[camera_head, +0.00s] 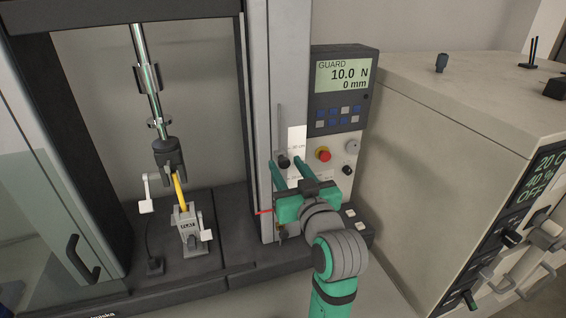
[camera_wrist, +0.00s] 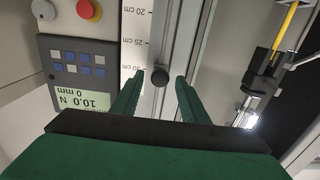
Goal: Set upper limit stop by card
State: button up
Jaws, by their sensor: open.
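My gripper (camera_head: 284,163) is open in front of the tester's column, its two green fingers reaching toward a round black stop knob (camera_head: 284,161). In the wrist view the knob (camera_wrist: 160,76) sits on a slotted rail between and just beyond the open fingertips (camera_wrist: 157,82). I cannot tell whether the fingers touch it. Beside the rail is a white scale (camera_wrist: 133,50) reading 20, 25 and 30 cm; the knob is close to the 30 cm mark. The scale's white strip (camera_head: 297,138) also shows in the head view, partly hidden by the gripper. No separate card can be made out.
A control panel (camera_head: 342,88) reads GUARD, 10.0 N, 0 mm. A red stop button (camera_head: 323,154) is right of my fingers. A yellow sample (camera_head: 180,190) stands in the clamps at left. A beige cabinet (camera_head: 450,130) fills the right.

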jog(key=shift+x, duration=1.3)
jog(key=shift+c, duration=0.3)
